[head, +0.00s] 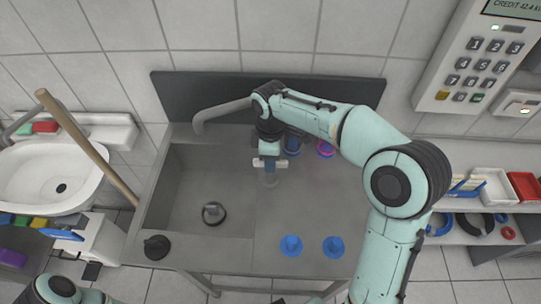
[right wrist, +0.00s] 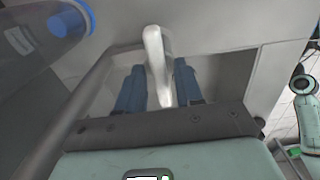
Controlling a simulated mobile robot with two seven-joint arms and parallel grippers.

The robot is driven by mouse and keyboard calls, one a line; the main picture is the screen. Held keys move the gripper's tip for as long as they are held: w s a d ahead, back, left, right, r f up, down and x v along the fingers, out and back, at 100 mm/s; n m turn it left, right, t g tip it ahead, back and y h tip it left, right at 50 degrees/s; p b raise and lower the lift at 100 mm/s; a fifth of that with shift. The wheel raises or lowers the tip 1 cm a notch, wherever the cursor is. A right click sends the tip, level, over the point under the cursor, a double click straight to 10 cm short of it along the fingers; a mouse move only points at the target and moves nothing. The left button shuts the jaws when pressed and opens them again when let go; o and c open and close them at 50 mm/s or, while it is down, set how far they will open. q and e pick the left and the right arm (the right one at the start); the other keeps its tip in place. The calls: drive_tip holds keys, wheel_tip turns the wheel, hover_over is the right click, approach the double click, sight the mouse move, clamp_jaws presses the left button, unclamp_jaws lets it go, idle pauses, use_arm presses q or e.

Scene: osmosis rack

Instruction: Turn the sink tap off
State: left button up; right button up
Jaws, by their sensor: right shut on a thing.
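The grey metal tap spout (head: 225,111) reaches left over the sink basin (head: 185,180); its base is hidden behind my right arm in the head view. In the right wrist view the spout (right wrist: 70,112) runs down the left side. A pale tap lever (right wrist: 157,62) stands between the two blue-grey fingers of my right gripper (right wrist: 158,88), which is shut on it. In the head view my right gripper (head: 269,163) is beside the basin's right edge. I cannot tell there whether water runs. My left gripper is not in view; only part of that arm shows at bottom left.
A black round piece (head: 214,213) is in the basin, another (head: 157,247) on the front edge. Two blue cups (head: 291,246) (head: 333,247) stand at the front of the counter. A blue-capped clear container (right wrist: 68,20) is close by. A wooden stick (head: 85,145) leans at left.

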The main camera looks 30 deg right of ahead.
idle(0.5)
drive_tip(key=o, duration=0.7)
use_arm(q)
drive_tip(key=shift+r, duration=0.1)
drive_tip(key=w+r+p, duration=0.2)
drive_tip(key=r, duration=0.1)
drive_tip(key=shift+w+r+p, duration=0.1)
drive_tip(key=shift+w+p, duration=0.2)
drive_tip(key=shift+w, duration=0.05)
use_arm(e)
wheel_tip(320, 180, up, 14)
drive_tip(key=shift+f, duration=0.25)
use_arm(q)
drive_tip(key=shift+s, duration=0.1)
use_arm(e)
drive_tip(key=shift+f, duration=0.1)
